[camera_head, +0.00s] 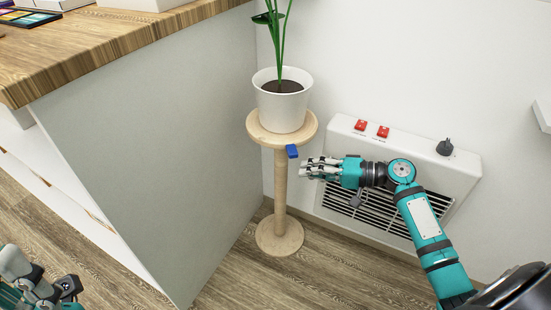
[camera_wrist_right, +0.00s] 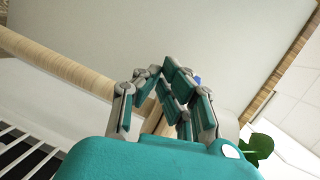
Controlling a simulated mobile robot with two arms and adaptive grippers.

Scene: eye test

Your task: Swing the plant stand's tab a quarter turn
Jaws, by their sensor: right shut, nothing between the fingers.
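The plant stand (camera_head: 280,188) is pale wood, with a round top, a slim post and a round base. The stand's blue tab (camera_head: 292,152) hangs at the right front edge of the top. My right gripper (camera_head: 304,168) is shut and empty, just right of the post and slightly below the tab. In the right wrist view the shut fingers (camera_wrist_right: 162,78) hide most of the tab; a bit of blue (camera_wrist_right: 197,79) shows behind them. The post (camera_wrist_right: 65,67) passes behind the fingers there. My left gripper (camera_head: 35,285) is partly cut off at the lower left, its fingers unclear.
A white pot (camera_head: 281,108) with a green plant stands on the top. A white heater (camera_head: 455,170) with red switches and a dark knob is on the wall behind my right arm. A wood-topped counter (camera_head: 110,45) stands left of the stand. Floor in front is clear.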

